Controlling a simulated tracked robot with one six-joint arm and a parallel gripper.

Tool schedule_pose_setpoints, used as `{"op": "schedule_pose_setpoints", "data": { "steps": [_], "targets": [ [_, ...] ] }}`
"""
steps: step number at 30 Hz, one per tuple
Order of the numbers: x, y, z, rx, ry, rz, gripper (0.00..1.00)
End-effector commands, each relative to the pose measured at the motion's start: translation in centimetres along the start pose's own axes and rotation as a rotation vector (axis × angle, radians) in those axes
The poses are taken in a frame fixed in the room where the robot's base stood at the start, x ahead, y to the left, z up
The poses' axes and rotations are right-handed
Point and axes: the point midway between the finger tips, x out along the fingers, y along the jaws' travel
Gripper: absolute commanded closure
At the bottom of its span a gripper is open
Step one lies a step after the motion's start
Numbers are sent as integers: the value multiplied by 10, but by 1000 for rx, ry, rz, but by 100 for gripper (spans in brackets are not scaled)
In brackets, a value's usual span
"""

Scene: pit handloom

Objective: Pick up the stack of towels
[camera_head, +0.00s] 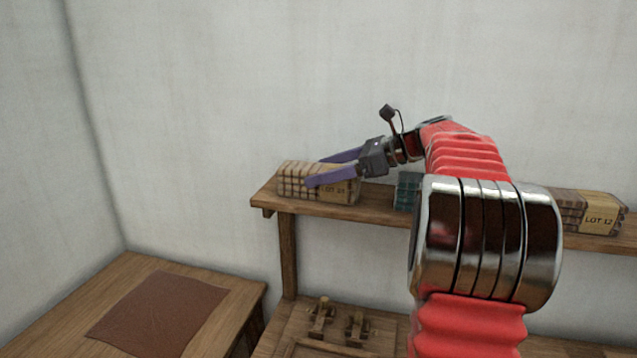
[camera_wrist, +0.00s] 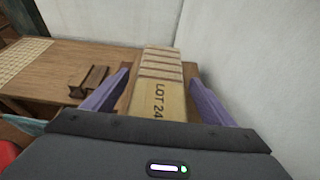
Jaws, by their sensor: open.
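A cream, banded stack of towels (camera_head: 338,194) with a "LOT 24" band sits at the left end of the wooden shelf. It also shows in the wrist view (camera_wrist: 161,92), running away from the camera between the fingers. My gripper (camera_head: 313,171) is open, with its purple fingers reaching over and beside this stack. In the wrist view one finger is on each side of the stack, with a visible gap on both sides. The stack rests on the shelf. Its underside is hidden.
The shelf (camera_head: 382,211) also holds a teal stack (camera_head: 406,191), partly behind my arm, and a brown stack labelled "LOT 12" (camera_head: 598,216). A wall stands close behind. Below are a table with a brown cloth (camera_head: 160,312) and two small wooden items (camera_head: 321,316).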

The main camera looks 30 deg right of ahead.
Motion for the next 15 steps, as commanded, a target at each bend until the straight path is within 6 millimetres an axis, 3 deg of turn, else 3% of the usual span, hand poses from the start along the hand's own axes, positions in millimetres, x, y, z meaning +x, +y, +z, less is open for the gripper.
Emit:
{"op": "schedule_pose_setpoints", "data": {
  "steps": [9,15],
  "targets": [
    [0,0,0,-1,0,0,22],
    [0,0,0,-1,0,0,36]
  ]
}}
